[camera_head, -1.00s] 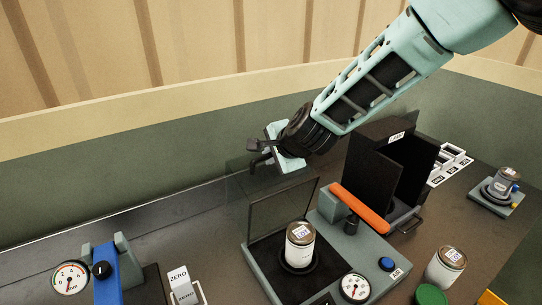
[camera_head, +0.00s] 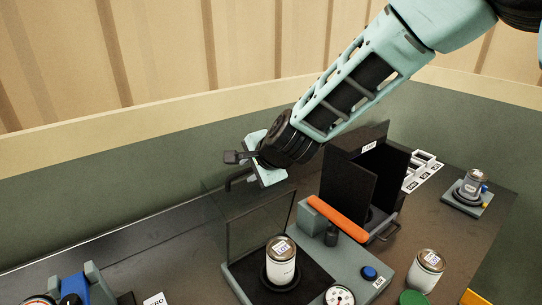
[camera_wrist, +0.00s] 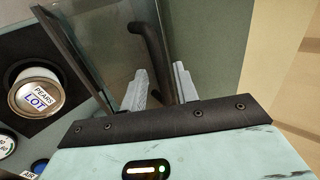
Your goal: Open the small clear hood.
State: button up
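The small clear hood (camera_head: 262,222), a dark-edged transparent pane, stands raised behind a labelled can (camera_head: 282,265) on a grey device. The can is uncovered from above. In the wrist view, the hood's clear pane (camera_wrist: 105,45) is at upper left and its dark bar handle (camera_wrist: 150,45) runs down toward my gripper (camera_wrist: 160,90). My gripper's two pale fingers are apart, with the handle's lower end between them. I cannot tell whether they touch it. In the head view, my gripper (camera_head: 262,168) is just above and behind the hood, its fingertips mostly hidden.
An orange bar (camera_head: 337,217) and a tall black open box (camera_head: 362,180) stand right of the hood. A blue button (camera_head: 369,272) and a dial (camera_head: 339,296) are on the device's front. Another can (camera_head: 426,270) stands to the right. The bench behind left is clear.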

jog(key=p+v, duration=0.1)
jog(key=v, duration=1.3)
jog(key=shift+s+d+r, duration=0.2)
jog(key=s+d+f+n+g+b, duration=0.1)
jog(key=s+f+n+g+b, duration=0.45)
jog(key=s+f+n, duration=0.6)
jog(key=s+d+f+n+g+h+b, duration=0.1)
jog(key=s+d+f+n+h+b, duration=0.1)
jog(key=s, duration=0.5)
jog(key=s+d+f+n+g+h+b, duration=0.1)
jog(key=s+d+f+n+h+b, duration=0.1)
jog(key=s+d+f+n, duration=0.2)
jog(key=s+d+n, duration=0.1)
jog(key=s+d, duration=0.1)
jog(key=d, duration=0.1)
jog(key=shift+s+d+f+h+b, duration=0.25)
jog(key=shift+s+f+h+b, duration=0.05)
jog(key=shift+s+f+b, duration=0.1)
